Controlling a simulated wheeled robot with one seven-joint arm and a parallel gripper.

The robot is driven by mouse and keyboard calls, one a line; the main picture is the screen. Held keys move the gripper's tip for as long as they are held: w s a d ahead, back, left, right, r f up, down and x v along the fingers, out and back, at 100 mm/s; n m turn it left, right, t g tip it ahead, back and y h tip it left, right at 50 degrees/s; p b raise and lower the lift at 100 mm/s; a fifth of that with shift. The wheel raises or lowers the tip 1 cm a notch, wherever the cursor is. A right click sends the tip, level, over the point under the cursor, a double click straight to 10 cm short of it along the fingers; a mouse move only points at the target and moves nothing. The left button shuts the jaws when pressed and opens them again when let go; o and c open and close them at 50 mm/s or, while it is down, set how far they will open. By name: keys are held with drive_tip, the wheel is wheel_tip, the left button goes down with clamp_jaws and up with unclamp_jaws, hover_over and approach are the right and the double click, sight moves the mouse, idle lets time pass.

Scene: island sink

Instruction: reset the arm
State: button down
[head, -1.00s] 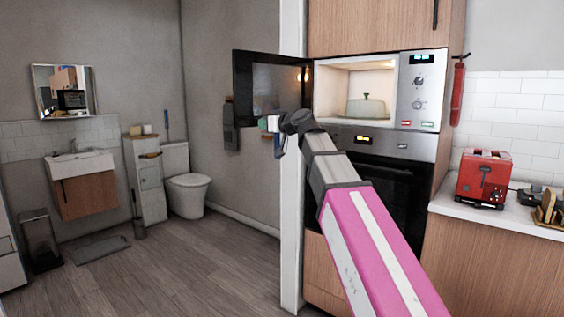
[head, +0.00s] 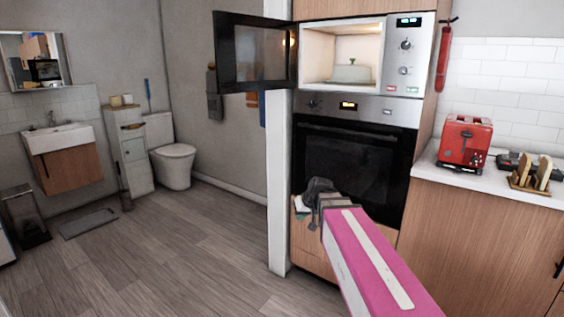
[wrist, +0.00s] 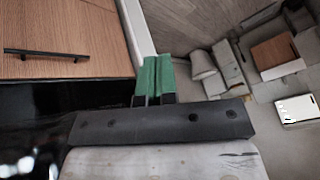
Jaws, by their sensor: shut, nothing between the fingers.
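My arm reaches in from the lower right in the head view, with its pink link in front. My gripper (wrist: 153,78) shows in the wrist view as two green fingertips pressed together, with nothing between them. In the head view the gripper is mostly hidden behind my wrist, low in front of the wooden panel under the oven. It is apart from the microwave (head: 405,75), whose door (head: 250,52) stands open to the left. A white covered dish with a green knob (head: 352,71) sits inside the microwave.
The black oven (head: 350,165) is closed, just above my wrist. A red toaster (head: 465,141) and a rack with bread slices (head: 531,174) stand on the right counter. A white wall edge (head: 279,190) is close on the left. The floor (head: 170,255) further left is clear.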

drive_tip(key=s+d+f+m+g+h, duration=0.1)
drive_tip(key=s+d+f+g+h, duration=0.1)
drive_tip(key=s+d+f, duration=0.4)
drive_tip(key=s+d+f+m+g+h, duration=0.2)
drive_tip(key=s+d+f, duration=0.4)
drive_tip(key=f, duration=0.5)
drive_tip(key=s, duration=0.2)
drive_tip(key=shift+s+f+g, duration=0.25)
drive_tip(key=shift+s+g, duration=0.1)
drive_tip(key=shift+g, duration=0.05)
drive_tip(key=shift+d, duration=0.1)
